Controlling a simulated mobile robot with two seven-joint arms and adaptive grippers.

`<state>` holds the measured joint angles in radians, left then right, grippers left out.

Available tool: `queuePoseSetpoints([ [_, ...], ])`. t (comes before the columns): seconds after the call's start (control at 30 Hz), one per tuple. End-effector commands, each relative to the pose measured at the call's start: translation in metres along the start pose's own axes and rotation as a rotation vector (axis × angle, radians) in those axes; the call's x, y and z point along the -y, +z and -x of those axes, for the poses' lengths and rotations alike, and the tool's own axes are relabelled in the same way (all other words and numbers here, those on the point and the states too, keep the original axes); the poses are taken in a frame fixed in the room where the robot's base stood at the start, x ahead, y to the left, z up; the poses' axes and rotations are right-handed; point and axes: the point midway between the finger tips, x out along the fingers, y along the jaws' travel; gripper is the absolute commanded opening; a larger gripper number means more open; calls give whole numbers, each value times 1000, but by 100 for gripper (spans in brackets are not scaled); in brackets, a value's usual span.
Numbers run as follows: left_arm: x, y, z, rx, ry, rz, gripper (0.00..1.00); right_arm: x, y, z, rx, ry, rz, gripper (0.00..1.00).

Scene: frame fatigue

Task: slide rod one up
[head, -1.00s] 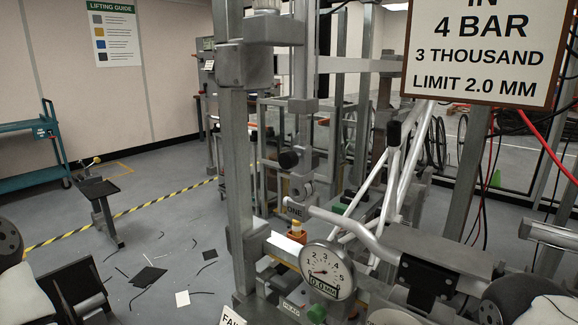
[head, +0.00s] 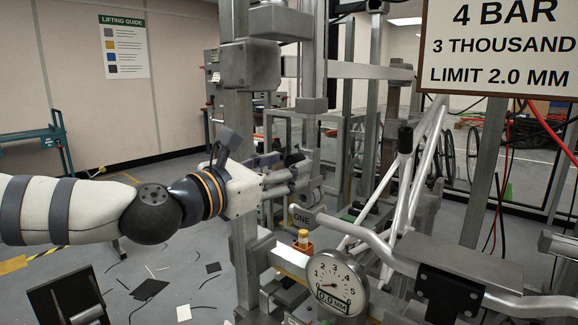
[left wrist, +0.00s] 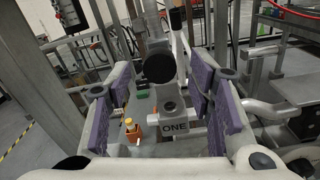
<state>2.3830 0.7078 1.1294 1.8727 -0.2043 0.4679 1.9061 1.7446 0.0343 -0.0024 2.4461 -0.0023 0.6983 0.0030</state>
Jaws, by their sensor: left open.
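The grey metal rod assembly with the label ONE (head: 302,217) stands in the middle of the head view, beside the bicycle frame (head: 391,192). Its black round knob (head: 293,158) sticks out above the label. My left gripper (head: 300,176) is at the knob's height and hides part of the assembly. In the left wrist view, the purple-padded fingers of the left gripper (left wrist: 163,106) are apart, with the black knob (left wrist: 159,64) and the ONE label (left wrist: 175,126) showing between them. I cannot tell if a finger touches it. My right gripper is not in view.
A dial gauge (head: 336,284) reading 0.0 MM stands below the assembly. An orange holder (head: 303,246) is beside it. A grey upright post (head: 239,115) is close to my left gripper. A sign (head: 500,48) hangs at upper right. Dark and light scraps lie on the floor.

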Motion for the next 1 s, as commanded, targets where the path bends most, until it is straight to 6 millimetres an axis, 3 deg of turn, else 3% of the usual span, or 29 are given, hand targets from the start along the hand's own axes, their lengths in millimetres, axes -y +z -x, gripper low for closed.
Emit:
queuePoseSetpoints([
  [0.13,0,0,-16,0,1,-1,48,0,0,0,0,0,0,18],
  [0.4,0,0,-19,-1,0,-1,48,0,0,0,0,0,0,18],
  [0.63,0,-1,-19,-1,0,-1,0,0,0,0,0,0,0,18],
  [0.83,-1,6,-18,1,1,-3,0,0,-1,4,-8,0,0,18],
  [1.0,-9,48,-17,11,5,-8,0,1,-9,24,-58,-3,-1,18],
])
